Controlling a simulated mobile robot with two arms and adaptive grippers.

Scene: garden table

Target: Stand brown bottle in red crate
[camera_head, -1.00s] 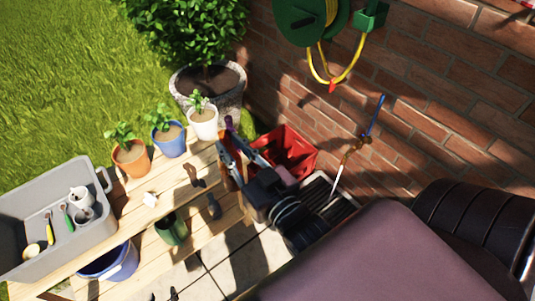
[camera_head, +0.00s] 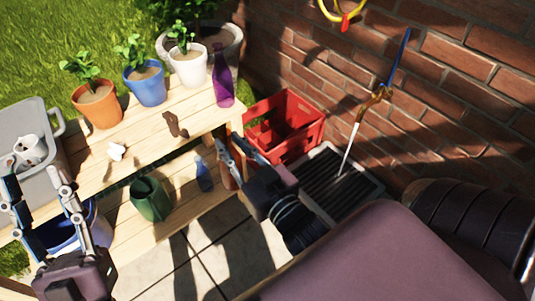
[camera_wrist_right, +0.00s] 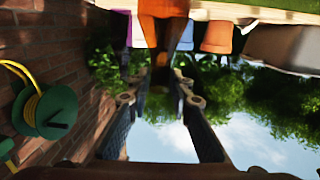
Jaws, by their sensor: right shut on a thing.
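The brown bottle (camera_head: 228,179) is held in my right gripper (camera_head: 240,150), by the right end of the wooden bench; the gripper and arm hide part of it. In the right wrist view the bottle (camera_wrist_right: 164,34) sits between the two fingers (camera_wrist_right: 160,88). The red crate (camera_head: 300,147) stands on the ground against the brick wall, right of and beyond my right gripper. The bottle is outside it. My left gripper (camera_head: 42,200) is open and empty at the lower left, in front of the bench.
A purple bottle (camera_head: 223,88) stands at the bench's right end, near several potted plants. A blue bottle (camera_head: 204,175) and a green pot (camera_head: 150,199) are on the lower shelf. A dark drain grate (camera_head: 345,180) lies right of the crate. A grey bin (camera_head: 50,112) is at left.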

